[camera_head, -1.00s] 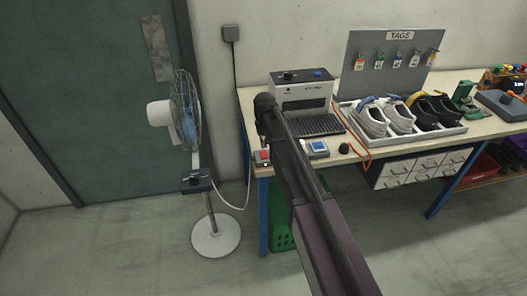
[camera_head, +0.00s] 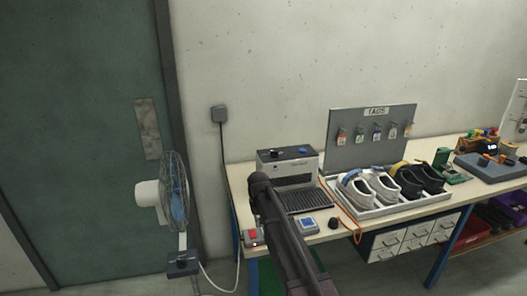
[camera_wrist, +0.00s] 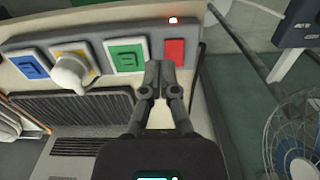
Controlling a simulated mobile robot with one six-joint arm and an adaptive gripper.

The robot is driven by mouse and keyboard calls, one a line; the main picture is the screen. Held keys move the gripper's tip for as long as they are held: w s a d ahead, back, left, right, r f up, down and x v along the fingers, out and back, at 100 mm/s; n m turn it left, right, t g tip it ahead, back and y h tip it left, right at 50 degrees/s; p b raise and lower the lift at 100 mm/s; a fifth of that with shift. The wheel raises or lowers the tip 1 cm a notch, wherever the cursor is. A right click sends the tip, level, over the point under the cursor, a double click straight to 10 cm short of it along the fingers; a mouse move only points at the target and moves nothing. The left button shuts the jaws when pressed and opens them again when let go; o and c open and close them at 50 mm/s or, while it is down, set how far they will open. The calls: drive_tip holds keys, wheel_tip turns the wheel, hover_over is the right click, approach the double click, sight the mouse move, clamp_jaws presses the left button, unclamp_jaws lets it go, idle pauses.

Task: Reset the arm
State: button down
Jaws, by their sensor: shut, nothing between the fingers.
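My gripper (camera_wrist: 157,73) shows in the wrist view with its two dark fingers together and nothing between them. In the head view my dark arm reaches up in front of the bench, and the gripper itself cannot be made out.
The panel also has a green button (camera_wrist: 124,56) and a pale knob (camera_wrist: 72,72). A standing fan (camera_head: 174,192) is left of the bench (camera_head: 345,238).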

drive_tip(key=s+d+m, duration=0.3)
drive_tip(key=s+d, duration=1.7)
drive_tip(key=s, duration=0.4)
drive_tip(key=shift+d, duration=0.4)
drive_tip(key=shift+s, duration=0.1)
